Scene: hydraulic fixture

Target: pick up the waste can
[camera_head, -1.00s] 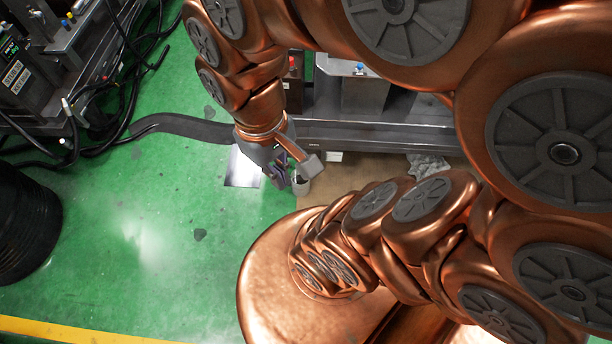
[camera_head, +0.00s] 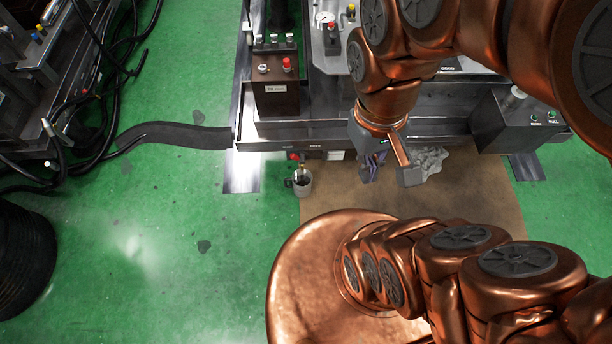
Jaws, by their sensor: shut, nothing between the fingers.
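The waste can appears to be the small grey can (camera_head: 302,184) with a dark inside and a handle-like part on its left side. It stands upright on the floor at the left edge of the brown mat, just in front of the fixture. My gripper (camera_head: 368,176) points down to the right of the can, apart from it, in front of the fixture's lower rail. Its fingers are shut with nothing seen between them. The fingertips are small in this view, and their height above the floor is hard to tell.
The grey hydraulic fixture (camera_head: 272,130) stands behind the can, with a control box (camera_head: 515,122) at right. Black hoses (camera_head: 75,150) and a black ribbed round object (camera_head: 22,250) are at left.

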